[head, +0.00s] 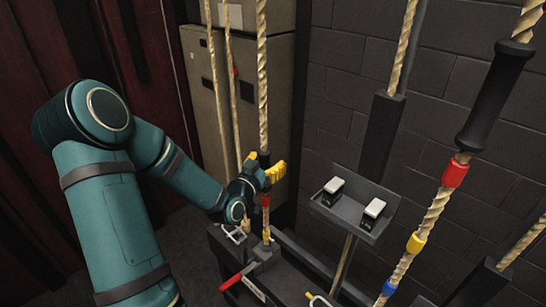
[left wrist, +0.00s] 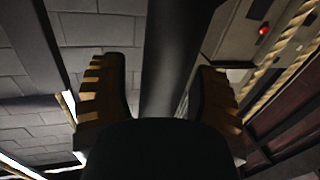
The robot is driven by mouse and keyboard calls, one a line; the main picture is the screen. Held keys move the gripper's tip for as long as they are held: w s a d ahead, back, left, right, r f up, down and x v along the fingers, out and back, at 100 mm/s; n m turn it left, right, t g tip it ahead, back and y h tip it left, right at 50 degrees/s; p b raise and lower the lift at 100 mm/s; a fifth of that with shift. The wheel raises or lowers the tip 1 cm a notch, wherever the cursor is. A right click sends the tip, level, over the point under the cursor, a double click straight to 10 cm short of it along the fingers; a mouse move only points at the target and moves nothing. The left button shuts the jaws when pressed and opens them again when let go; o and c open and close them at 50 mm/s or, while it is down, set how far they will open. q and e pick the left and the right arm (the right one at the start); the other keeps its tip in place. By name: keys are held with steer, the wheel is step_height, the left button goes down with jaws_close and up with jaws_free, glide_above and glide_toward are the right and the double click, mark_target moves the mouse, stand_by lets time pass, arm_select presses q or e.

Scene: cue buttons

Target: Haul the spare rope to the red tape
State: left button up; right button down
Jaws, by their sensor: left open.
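My left gripper (head: 268,174) has yellow fingers and is open at a twisted tan rope (head: 262,80) left of the middle in the head view. A dark sleeve on this rope shows between the fingers. In the left wrist view a dark cylinder (left wrist: 172,60) stands between the spread fingers, with gaps at both sides. A red tape band (head: 265,201) is on the same rope just below the gripper. Another rope at the right carries a black sleeve (head: 494,95), a red tape band (head: 456,172) and a yellow band (head: 415,243). I cannot tell which rope is the spare.
A small tray (head: 348,217) with two white-topped buttons (head: 335,186) stands right of the gripper. A red-handled lever (head: 237,277) sits on the dark rail below. More ropes hang before a beige cabinet (head: 205,120). A red curtain is at the left.

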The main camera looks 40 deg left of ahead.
arm_select(q)
jaws_close()
arm_select(e)
steer(key=shift+w, duration=0.1)
arm_select(q)
steer(key=shift+f, duration=0.1)
stand_by(0.3)
